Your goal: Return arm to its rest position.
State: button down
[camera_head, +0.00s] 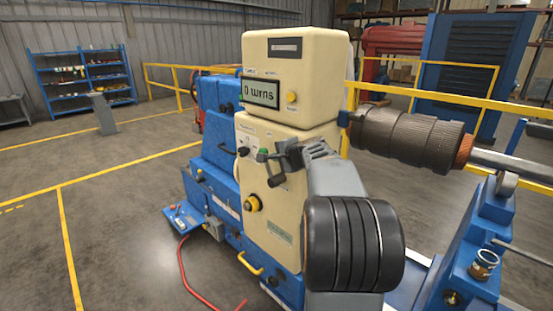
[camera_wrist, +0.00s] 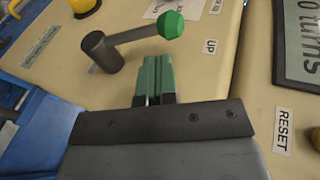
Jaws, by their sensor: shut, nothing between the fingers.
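My gripper (camera_head: 284,156) is in front of the cream control cabinet (camera_head: 286,212) in the head view. In the wrist view its green fingers (camera_wrist: 155,78) are shut together with nothing between them. A dark lever (camera_wrist: 143,34) with a green knob (camera_wrist: 171,24) sits just past the fingertips in the wrist view. The knob also shows in the head view (camera_head: 262,155). I cannot tell whether the fingertips touch the lever. A label reading "UP" (camera_wrist: 211,47) is beside the knob. The display (camera_head: 260,93) reads "0 turns". My arm hides part of the cabinet's right side.
A dark ribbed roll (camera_head: 405,136) on a steel shaft is at the right, above a blue stand (camera_head: 480,240). Yellow railings (camera_head: 455,98) run behind. A blue pedal box (camera_head: 187,219) and red cable are on the floor at left. Open floor lies further left.

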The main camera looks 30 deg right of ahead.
jog(key=r+b+v, duration=0.1)
jog(key=b+v, duration=0.1)
jog(key=v, duration=0.7)
jog(key=s+a+f+n+g, duration=0.3)
jog(key=a+f, duration=0.1)
jog(key=f, duration=0.3)
jog(key=s+a+f+n+g, duration=0.3)
jog(key=a+f, duration=0.1)
jog(key=f, duration=0.2)
jog(key=s+a+f+n+g, duration=0.1)
jog(key=s+a+f+n, duration=0.2)
jog(key=s+a+n, duration=0.2)
jog(key=s+a+f+n+g, duration=0.2)
jog(key=s+a+f+n, duration=0.2)
jog(key=a+n, duration=0.3)
jog(key=shift+s+a+f, duration=0.25)
jog(key=shift+s+a, duration=0.35)
jog(key=shift+a, duration=2.15)
